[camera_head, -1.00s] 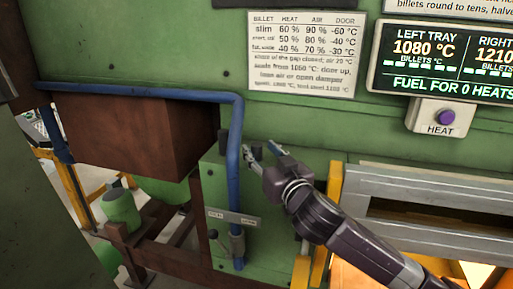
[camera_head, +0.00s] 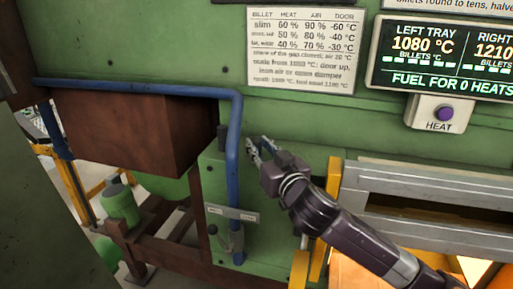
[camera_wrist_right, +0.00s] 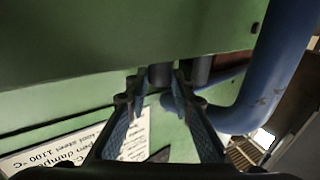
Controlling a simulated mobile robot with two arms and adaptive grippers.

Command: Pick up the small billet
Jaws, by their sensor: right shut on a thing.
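My right gripper (camera_head: 258,147) is over the top of a green box (camera_head: 262,205), right of the blue pipe (camera_head: 233,140). In the right wrist view its fingers (camera_wrist_right: 160,88) are on either side of a short dark cylinder (camera_wrist_right: 160,73) that meets the green surface. The gripper is shut on this cylinder. I cannot tell whether it is the small billet. A second dark cylinder (camera_wrist_right: 200,69) is beside it, outside the fingers; it also shows in the head view (camera_head: 222,132). My left gripper is not in view.
The blue pipe runs close to the gripper. A brown block (camera_head: 130,130) is at the left, and a metal-framed opening (camera_head: 430,190) with an orange glow below is at the right. A HEAT button (camera_head: 443,113) and a display (camera_head: 450,55) are above.

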